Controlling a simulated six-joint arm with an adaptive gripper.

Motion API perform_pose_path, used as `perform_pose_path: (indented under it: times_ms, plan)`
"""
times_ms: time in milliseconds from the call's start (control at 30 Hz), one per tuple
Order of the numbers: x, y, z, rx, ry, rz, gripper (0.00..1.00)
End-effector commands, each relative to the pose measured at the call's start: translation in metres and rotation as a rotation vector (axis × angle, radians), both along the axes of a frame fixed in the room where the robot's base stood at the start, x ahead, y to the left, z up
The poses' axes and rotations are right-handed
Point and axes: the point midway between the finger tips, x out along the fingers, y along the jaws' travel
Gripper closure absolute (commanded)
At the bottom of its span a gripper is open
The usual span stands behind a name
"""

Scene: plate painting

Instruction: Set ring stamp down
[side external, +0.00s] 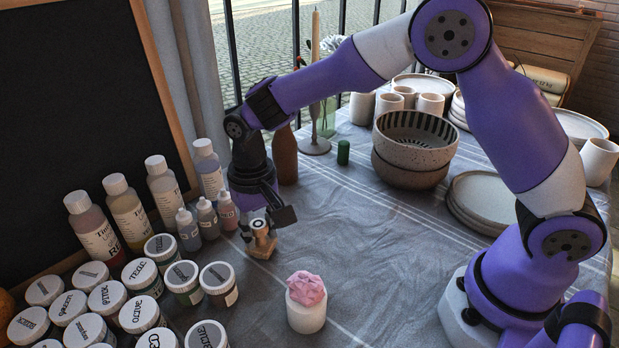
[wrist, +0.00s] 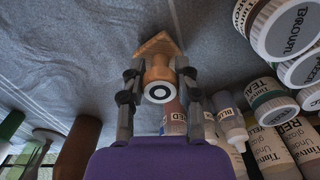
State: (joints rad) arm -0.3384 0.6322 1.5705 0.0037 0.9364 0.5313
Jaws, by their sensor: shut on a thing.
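The ring stamp (side external: 262,246) is a small wooden stamp with a light wooden base and a round knob bearing a ring mark. In the wrist view the ring stamp (wrist: 158,72) sits between the two dark fingers of my gripper (wrist: 159,84), with the ring-marked end facing the camera and the base pointing away. In the side external view my gripper (side external: 262,225) reaches down to it, shut on its knob. The base is at or just above the grey cloth; I cannot tell if it touches.
Paint jars (side external: 184,276) and paint bottles (side external: 130,212) crowd the left, close to the stamp. A white pot with a pink sponge (side external: 306,289) stands in front of it. Bowls (side external: 415,140) and stacked plates (side external: 485,197) stand to the right. The cloth (side external: 350,235) between is clear.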

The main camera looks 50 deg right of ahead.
Motion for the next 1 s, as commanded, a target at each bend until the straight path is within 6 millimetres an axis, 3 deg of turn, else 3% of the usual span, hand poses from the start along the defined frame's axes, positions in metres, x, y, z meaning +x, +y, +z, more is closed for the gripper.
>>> perform_pose_path:
  times_ms: [267,300,333,767,1000]
  plan:
    - [0.0,0.0,-0.003,-0.001,0.001,0.0,1.0]
    - [0.0,0.0,-0.003,0.0,0.0,0.0,0.49]
    - [0.0,0.0,-0.003,0.0,0.0,0.0,0.35]
    - [0.0,0.0,0.002,0.001,-0.001,0.0,0.35]
    - [0.001,0.001,0.047,0.002,-0.006,0.0,0.35]
